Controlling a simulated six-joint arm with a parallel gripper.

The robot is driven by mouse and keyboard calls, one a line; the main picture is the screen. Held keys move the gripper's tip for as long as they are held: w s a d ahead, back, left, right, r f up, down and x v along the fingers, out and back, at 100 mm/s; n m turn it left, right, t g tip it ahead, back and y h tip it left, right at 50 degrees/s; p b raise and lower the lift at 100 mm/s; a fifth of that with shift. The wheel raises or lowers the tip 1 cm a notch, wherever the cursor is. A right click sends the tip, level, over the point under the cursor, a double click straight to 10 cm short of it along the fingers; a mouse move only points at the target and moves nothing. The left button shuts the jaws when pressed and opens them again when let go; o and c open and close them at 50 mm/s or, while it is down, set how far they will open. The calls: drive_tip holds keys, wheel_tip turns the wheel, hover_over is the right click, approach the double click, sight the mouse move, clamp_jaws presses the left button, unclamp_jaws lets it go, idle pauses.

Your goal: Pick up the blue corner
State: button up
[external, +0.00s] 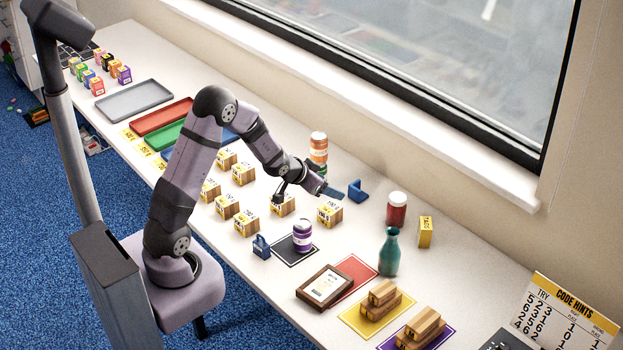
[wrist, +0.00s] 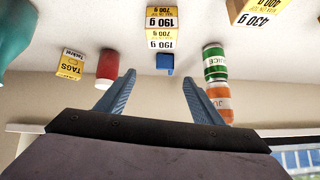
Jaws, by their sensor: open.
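A small blue corner (external: 357,191) stands on the white table near the window side, between the stacked juice cans and a red jar. In the wrist view the blue corner (wrist: 165,65) lies beyond the fingertips, roughly in line with the gap between them. My gripper (external: 331,192) is open and empty, just left of the corner in the external view; in the wrist view its blue fingers (wrist: 158,77) are spread apart. Another blue piece (external: 262,247) stands beside the dark mat with the purple jar. I cannot tell whether it is the same kind.
Orange and green juice cans (external: 318,148) stand stacked close to my gripper. The red jar (external: 396,209), yellow tags box (external: 425,232) and teal vase (external: 389,252) stand to the right. A wooden weight block (external: 330,214) sits near the corner, with several more to the left.

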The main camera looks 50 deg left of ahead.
sight(354, 189)
drive_tip(key=shift+w+a+f+n+t+p, duration=0.15)
drive_tip(key=shift+w+a+f+t+p, duration=0.2)
drive_tip(key=shift+w+f+t, duration=0.8)
drive_tip(key=shift+w+a+f+n+t+p, duration=0.25)
drive_tip(key=shift+w+a+f+p, duration=0.2)
drive_tip(key=shift+w, duration=1.45)
drive_tip(key=shift+w+a+f+n+t+p, duration=0.1)
drive_tip(key=shift+w+a+f+t+p, duration=0.2)
drive_tip(key=shift+w+f+t, duration=0.85)
drive_tip(key=shift+w+r+g, duration=0.3)
drive_tip(key=shift+w+g, duration=0.05)
drive_tip(key=shift+f+p, duration=0.3)
drive_tip(key=shift+f, duration=0.2)
drive_tip(key=shift+w+f+p, duration=0.25)
drive_tip(key=shift+w+f, duration=0.1)
drive_tip(key=shift+f, duration=0.3)
drive_tip(key=shift+w+f+p, duration=0.25)
drive_tip(key=shift+w+f, duration=0.1)
drive_tip(key=shift+f, duration=0.25)
drive_tip(key=shift+w+f, duration=0.35)
drive_tip(key=shift+w, duration=0.3)
drive_tip(key=c, duration=1.1)
